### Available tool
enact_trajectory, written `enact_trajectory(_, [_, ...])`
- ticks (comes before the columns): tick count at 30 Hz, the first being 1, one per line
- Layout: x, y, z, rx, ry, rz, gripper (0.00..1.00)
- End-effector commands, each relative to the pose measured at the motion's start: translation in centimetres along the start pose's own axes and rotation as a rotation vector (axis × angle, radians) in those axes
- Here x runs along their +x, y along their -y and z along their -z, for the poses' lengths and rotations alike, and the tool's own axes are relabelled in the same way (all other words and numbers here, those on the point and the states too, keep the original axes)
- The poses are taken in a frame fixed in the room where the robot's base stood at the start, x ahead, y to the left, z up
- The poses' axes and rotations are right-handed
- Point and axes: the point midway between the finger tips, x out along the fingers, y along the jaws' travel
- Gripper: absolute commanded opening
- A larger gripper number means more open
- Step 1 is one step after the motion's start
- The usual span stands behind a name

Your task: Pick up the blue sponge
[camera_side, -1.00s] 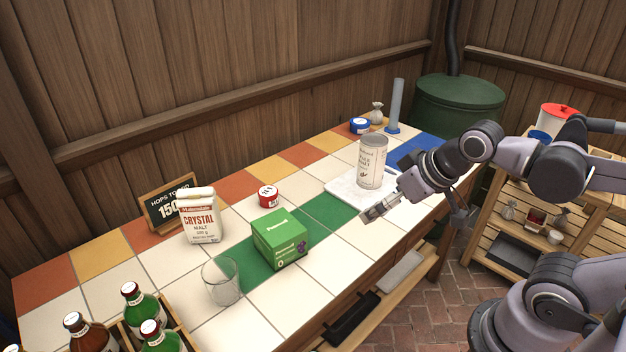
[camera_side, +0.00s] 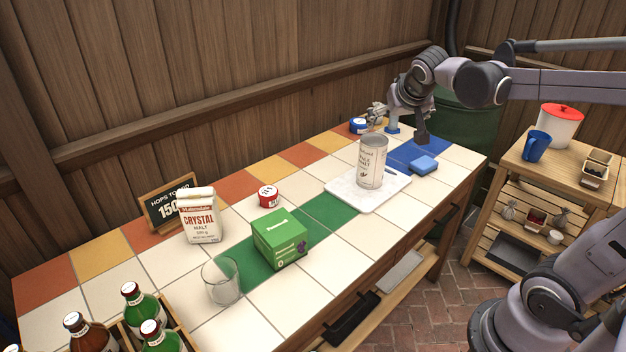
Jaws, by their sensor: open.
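The blue sponge (camera_side: 424,165) lies flat on the tiled counter, at the edge of the blue tiles and to the right of the can. My gripper (camera_side: 398,126) is open and empty. It hangs over the far right part of the counter, above and a little left of the sponge in the picture, and apart from it. The sponge is in clear view.
A malt can (camera_side: 371,162) stands on a white marble board (camera_side: 358,198) just left of the sponge. A blue-lidded tin (camera_side: 358,126) and a tube's blue base (camera_side: 392,128) are near my gripper. A green box (camera_side: 280,240) and a glass (camera_side: 221,282) stand nearer.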

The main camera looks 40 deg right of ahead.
Motion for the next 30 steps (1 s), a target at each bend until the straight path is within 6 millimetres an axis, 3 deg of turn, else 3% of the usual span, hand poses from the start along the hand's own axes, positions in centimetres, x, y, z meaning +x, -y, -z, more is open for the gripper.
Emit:
enact_trajectory(3, [3.2, -2.7, 3.3, 0.104, -0.037, -0.106, 1.00])
enact_trajectory(9, [8.7, -7.9, 7.6, 0.274, -0.120, -0.274, 1.00])
enact_trajectory(15, [13.8, -13.6, 10.3, 0.425, -0.218, -0.424, 1.00])
enact_trajectory(20, [17.6, -18.2, 11.4, 0.529, -0.305, -0.529, 1.00])
enact_trajectory(30, [27.6, -16.2, 2.0, 0.519, -0.297, -0.514, 1.00])
